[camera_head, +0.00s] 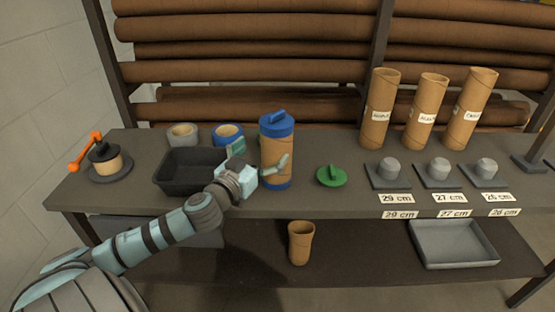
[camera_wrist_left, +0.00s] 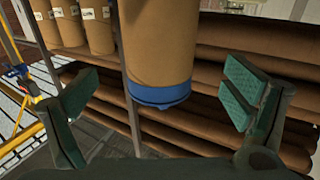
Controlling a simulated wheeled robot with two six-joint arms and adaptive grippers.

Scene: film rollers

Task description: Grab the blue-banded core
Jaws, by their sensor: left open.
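The blue-banded core (camera_head: 275,160) is a brown cardboard cylinder standing upright on the table, with a blue cap on top and a blue band at its foot. In the left wrist view the core (camera_wrist_left: 158,45) shows between the two fingers, with its blue end lower in the picture. My left gripper (camera_head: 259,156) is open at the core's side, one finger to its left and one in front of it. In the left wrist view the gripper (camera_wrist_left: 160,95) is wide open, with a gap on both sides of the core. My right gripper is not in view.
A black bin (camera_head: 185,180), grey roll (camera_head: 182,134) and blue tape roll (camera_head: 228,133) stand left of the core. A green knobbed lid (camera_head: 331,177) lies to its right. Several brown tubes (camera_head: 425,110) and grey pegs (camera_head: 438,171) stand farther right. Brown rollers fill the rack behind.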

